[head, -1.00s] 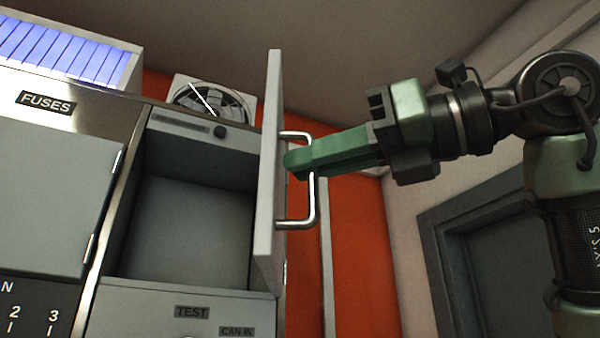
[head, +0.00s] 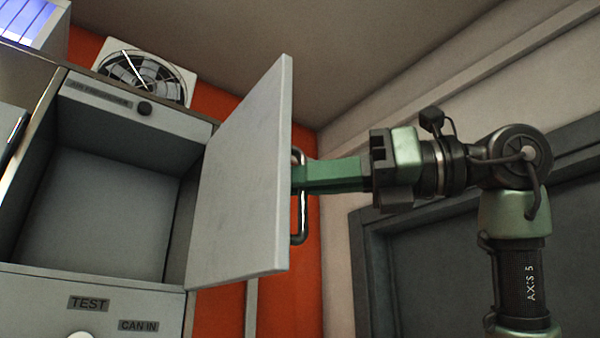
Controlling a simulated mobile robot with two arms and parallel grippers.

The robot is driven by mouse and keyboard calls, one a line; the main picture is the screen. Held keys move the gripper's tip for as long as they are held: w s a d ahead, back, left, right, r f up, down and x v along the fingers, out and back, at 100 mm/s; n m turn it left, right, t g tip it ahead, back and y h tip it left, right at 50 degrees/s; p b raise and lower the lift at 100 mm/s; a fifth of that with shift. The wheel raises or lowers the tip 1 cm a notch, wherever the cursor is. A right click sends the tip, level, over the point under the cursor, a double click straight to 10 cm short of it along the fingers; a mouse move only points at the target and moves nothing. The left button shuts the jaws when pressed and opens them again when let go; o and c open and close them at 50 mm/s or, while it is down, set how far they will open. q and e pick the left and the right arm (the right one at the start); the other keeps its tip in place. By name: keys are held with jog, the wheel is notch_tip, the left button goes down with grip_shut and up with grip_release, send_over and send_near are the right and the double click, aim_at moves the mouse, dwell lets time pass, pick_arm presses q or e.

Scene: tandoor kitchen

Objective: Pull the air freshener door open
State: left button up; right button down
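The air freshener door (head: 240,175) is a grey panel standing wide open, swung out to the right of its compartment. Its inner face is toward me. Its metal bar handle (head: 302,215) is on the far side, partly hidden behind the door edge. My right gripper (head: 298,177) comes in from the right with green fingers at the handle. The fingertips are hidden behind the door edge, so I cannot see whether they are closed on the bar. The open compartment (head: 100,205) looks empty. My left gripper is out of view.
A white-framed fan (head: 145,75) is on top of the cabinet against the orange wall. A lower panel (head: 50,285) carries TEST and CAN IN labels. A dark grey door (head: 450,240) is behind my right arm at the right.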

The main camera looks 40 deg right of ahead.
jog(key=c, duration=1.5)
grip_release()
jog(key=shift+w+a, duration=0.1)
jog(key=shift+w, duration=0.1)
jog(key=shift+s, duration=0.1)
jog(key=b+v, duration=0.1)
jog(key=v, duration=0.6)
jog(key=shift+s+d+b, duration=0.25)
jog(key=shift+b, duration=0.1)
jog(key=shift+w, duration=0.1)
